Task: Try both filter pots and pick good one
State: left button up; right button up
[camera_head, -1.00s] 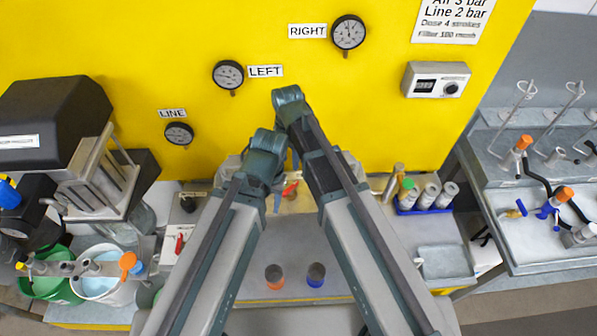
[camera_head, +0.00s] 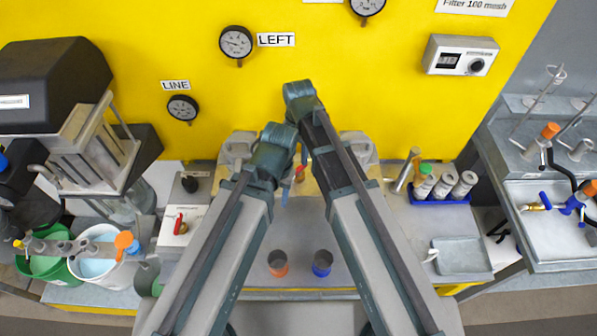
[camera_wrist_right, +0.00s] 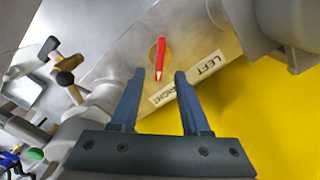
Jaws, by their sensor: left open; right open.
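A red selector lever (camera_wrist_right: 159,58) sits on a round orange pivot on a metal plate, beside the labels LEFT (camera_wrist_right: 209,66) and RIGHT (camera_wrist_right: 173,92). Its tip points toward my right gripper (camera_wrist_right: 159,76), which is open and empty just short of it. In the head view the lever (camera_head: 300,173) is partly hidden by my arms. Grey metal housings, apparently the filter pots, flank the plate, one on the left (camera_head: 236,148) and one on the right (camera_head: 358,150). My left gripper (camera_head: 284,194) is open, low before the plate and mostly hidden by its wrist.
The left gauge (camera_head: 236,42) is on the yellow wall; the right gauge (camera_head: 368,5) is cut off. Orange-banded (camera_head: 278,263) and blue-banded (camera_head: 322,263) cups stand on the front bench. A blue rack (camera_head: 443,196) stands right; a white bucket (camera_head: 97,262) stands left.

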aim_at(298, 168)
notch_tip(298, 168, down, 6)
jog(key=b, duration=0.4)
jog(key=shift+b, duration=0.4)
jog(key=shift+r, duration=0.1)
grip_shut()
